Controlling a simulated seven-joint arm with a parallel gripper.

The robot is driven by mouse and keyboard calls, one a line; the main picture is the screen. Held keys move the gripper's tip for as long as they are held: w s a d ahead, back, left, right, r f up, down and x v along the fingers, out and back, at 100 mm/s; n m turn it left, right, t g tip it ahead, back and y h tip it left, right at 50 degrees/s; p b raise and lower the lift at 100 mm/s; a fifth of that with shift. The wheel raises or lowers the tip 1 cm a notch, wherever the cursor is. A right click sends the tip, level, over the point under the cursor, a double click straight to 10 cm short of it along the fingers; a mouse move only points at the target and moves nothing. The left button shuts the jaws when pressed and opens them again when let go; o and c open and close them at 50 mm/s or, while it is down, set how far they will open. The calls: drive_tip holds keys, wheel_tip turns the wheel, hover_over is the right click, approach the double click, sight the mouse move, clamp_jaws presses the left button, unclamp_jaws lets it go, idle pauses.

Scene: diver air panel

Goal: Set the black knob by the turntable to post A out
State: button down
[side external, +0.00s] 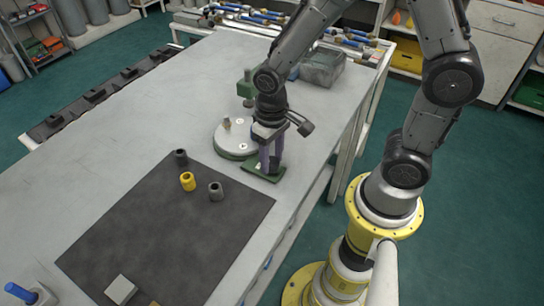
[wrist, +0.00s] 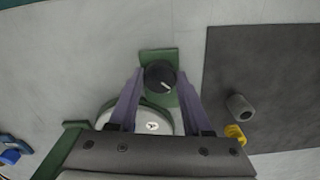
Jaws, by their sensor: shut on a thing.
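The black knob (wrist: 160,75) shows in the wrist view on a small green plate (wrist: 150,54), with a pale pointer mark toward its lower right. My gripper (wrist: 160,84) has its two purple fingers on either side of the knob, shut on it. In the side view my gripper (side external: 270,168) points down at the green plate (side external: 263,173), and its fingers hide the knob. The round turntable (side external: 233,139) stands just left of the gripper, with a small post on top. It also shows partly in the wrist view (wrist: 115,112), cut off by the gripper body. I cannot make out post letters.
A dark mat (side external: 165,235) lies on the table with a yellow ring (side external: 188,181) and two dark grey rings (side external: 216,191) (side external: 180,157) on or near it. A green clamp-like post (side external: 246,88) stands behind the turntable, and a grey box (side external: 322,66) farther back.

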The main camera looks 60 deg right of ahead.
sight(271, 161)
drive_tip(key=m, duration=0.4)
drive_tip(key=shift+w+r+m, duration=0.1)
drive_tip(key=shift+m, duration=0.2)
drive_tip(key=shift+a+m, duration=0.1)
drive_tip(key=shift+m, duration=2.2)
drive_tip(key=shift+c, duration=1.7)
unclamp_jaws()
wheel_tip(271, 161, up, 14)
